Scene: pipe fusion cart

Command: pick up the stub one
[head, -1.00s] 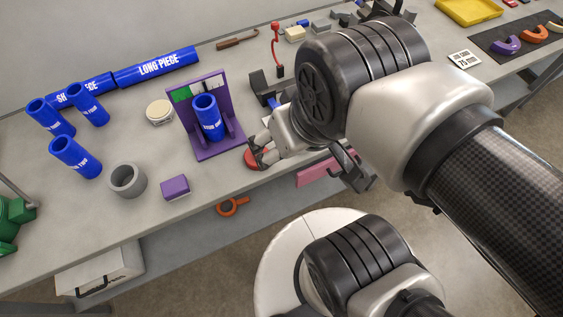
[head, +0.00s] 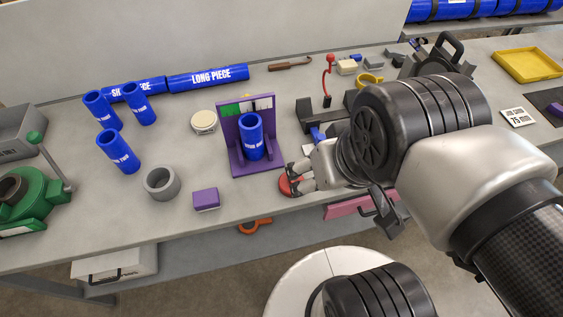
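Several blue pipe stubs are in the head view. One stub (head: 251,136) stands upright in a purple holder (head: 236,164); its small label seems to end in "ONE", but I cannot read it surely. Another stub (head: 119,151) stands to the left, with a label that seems to end in "TWO". Two more stubs (head: 101,108) (head: 138,104) stand behind it. My gripper (head: 297,178) is to the right of the holder, near the table's front edge, apart from the stubs. Its fingers look spread and empty, over or beside a red round thing (head: 288,188).
A grey ring (head: 161,195) and purple block (head: 206,203) lie left of the holder. A round pale tin (head: 203,120) is behind. A long blue pipe (head: 208,78) lies along the back. A dark bracket (head: 307,116) stands right of the holder. A green machine (head: 36,203) is far left.

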